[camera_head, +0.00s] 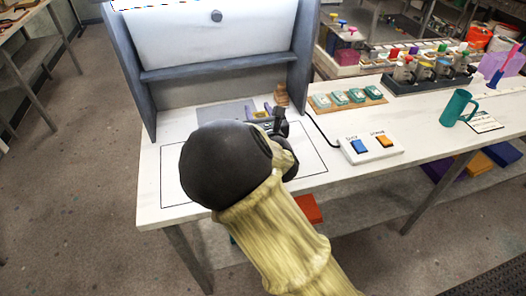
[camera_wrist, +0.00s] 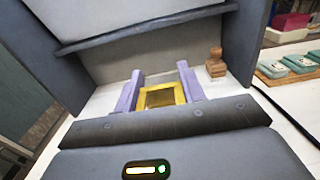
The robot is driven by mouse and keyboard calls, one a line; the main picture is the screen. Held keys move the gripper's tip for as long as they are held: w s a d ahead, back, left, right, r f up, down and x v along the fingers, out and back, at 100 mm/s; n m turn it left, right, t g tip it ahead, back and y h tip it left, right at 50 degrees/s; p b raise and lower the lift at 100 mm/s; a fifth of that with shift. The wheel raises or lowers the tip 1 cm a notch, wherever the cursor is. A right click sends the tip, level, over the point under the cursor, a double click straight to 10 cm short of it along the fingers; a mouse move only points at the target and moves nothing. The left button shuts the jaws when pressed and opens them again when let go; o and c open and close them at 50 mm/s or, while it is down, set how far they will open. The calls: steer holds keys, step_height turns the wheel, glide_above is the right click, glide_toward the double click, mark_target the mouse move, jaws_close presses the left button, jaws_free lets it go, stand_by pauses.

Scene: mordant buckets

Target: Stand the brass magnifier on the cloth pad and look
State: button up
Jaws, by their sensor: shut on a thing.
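The brass magnifier (camera_wrist: 163,97) is a small square yellow frame with a dark middle. My gripper (camera_wrist: 161,88) is shut on it, with one pale purple finger on each side. In the head view, my gripper (camera_head: 262,111) and the magnifier (camera_head: 260,115) are at the front of the grey booth, partly hidden by my arm. A flat grey patch (camera_head: 222,113), perhaps the cloth pad, lies on the white table left of my gripper. I cannot tell whether the magnifier touches anything below.
A wooden stamp (camera_head: 282,95) stands just right of my gripper, near the booth's right wall (camera_head: 302,60). A box with blue and orange buttons (camera_head: 371,148), a tray of green blocks (camera_head: 348,99) and a teal mug (camera_head: 458,107) are farther right. The table's front left is clear.

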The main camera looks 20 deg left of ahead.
steer(key=shift+s+a, duration=0.1)
steer(key=shift+s, duration=0.35)
step_height(320, 180, down, 6)
steer(key=shift+w+f, duration=0.1)
steer(key=shift+w, duration=0.05)
steer(key=shift+f, duration=1.8)
steer(key=shift+f, duration=0.2)
steer(key=o, duration=1)
steer(key=shift+r, duration=0.1)
